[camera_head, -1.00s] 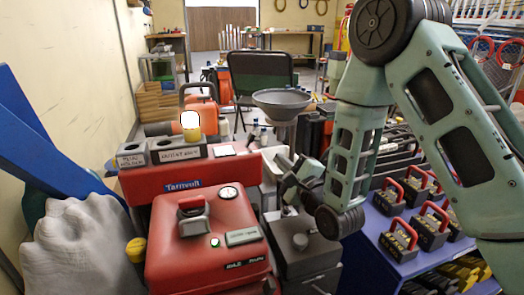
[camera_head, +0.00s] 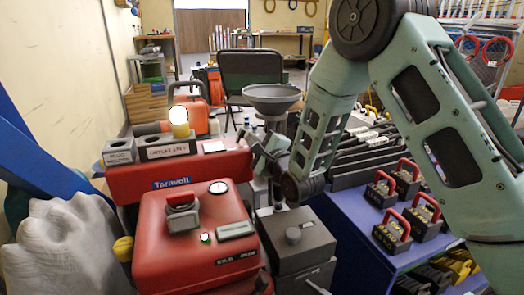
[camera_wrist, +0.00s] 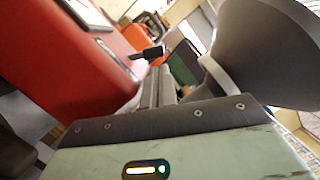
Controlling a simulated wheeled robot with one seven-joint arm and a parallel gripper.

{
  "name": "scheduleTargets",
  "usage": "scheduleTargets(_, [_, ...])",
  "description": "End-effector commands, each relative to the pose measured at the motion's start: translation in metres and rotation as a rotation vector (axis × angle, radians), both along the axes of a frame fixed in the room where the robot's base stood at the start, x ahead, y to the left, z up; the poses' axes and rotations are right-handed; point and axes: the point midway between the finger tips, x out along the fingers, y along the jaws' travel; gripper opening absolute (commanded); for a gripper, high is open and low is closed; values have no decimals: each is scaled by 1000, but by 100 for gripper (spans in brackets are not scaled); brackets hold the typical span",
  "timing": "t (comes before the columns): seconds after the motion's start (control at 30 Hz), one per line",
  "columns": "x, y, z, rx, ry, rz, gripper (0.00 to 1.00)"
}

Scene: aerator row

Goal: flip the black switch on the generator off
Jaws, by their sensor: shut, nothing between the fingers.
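A red generator (camera_head: 190,240) with a fuel cap, a gauge and a green light stands at the front in the head view. Behind it is a red housing (camera_head: 130,182) labelled Tarnvolt; I cannot tell whether they are one unit. My gripper (camera_head: 257,148) is shut and empty near the right end of the red housing. In the wrist view, its narrow grey fingers (camera_wrist: 160,85) lie beside a red surface (camera_wrist: 50,65). A small dark lever-like part (camera_wrist: 150,53) shows just beyond them; I cannot tell whether it is the black switch or whether they touch.
A grey funnel-shaped bowl (camera_head: 272,97) stands close to my gripper and fills the right of the wrist view (camera_wrist: 262,50). A dark grey box (camera_head: 297,245) is right of the generator. A blue shelf (camera_head: 375,235) carries several red-handled black blocks. A lit lamp (camera_head: 179,117) stands behind.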

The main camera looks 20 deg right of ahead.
Motion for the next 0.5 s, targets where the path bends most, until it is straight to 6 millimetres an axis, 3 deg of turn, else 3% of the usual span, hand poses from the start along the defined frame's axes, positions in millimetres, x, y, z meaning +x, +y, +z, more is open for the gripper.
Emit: scheduleTargets(0.5, [8, 2, 2, -2, 0, 0, 0])
